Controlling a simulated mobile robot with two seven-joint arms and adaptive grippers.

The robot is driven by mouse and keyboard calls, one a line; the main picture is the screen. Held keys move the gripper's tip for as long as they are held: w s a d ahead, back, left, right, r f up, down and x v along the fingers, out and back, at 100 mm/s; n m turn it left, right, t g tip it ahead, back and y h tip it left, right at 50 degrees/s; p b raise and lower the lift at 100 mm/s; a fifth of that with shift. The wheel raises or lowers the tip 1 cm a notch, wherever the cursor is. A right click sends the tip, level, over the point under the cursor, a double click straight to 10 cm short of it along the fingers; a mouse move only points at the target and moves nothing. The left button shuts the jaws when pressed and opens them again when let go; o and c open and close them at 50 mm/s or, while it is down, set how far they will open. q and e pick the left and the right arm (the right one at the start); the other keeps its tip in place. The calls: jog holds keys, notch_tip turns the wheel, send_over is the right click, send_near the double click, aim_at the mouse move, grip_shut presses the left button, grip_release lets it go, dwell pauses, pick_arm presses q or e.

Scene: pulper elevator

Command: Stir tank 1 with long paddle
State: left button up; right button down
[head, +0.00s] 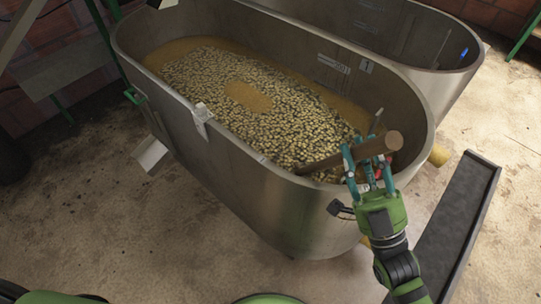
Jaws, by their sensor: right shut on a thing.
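Tank 1 (265,196) is a long steel tub with rounded ends, marked "1" inside its far wall. It holds brownish liquid with many pale beans floating, and a bare patch of liquid (249,97) shows near the middle. My right gripper (368,165) is at the tank's near right end, over the rim. It is shut on the wooden paddle (345,157), which slants down to the left into the beans. The paddle's lower end is hidden among the beans. My left gripper is not in view.
A second steel tank (420,38) stands behind tank 1. A dark channel or ramp (462,225) lies on the floor at right. A green metal frame (103,35) stands at left. Bare floor (130,225) is open at the front left.

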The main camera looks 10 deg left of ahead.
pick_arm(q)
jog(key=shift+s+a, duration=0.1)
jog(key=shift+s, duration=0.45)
pick_arm(e)
jog(key=shift+r, duration=0.1)
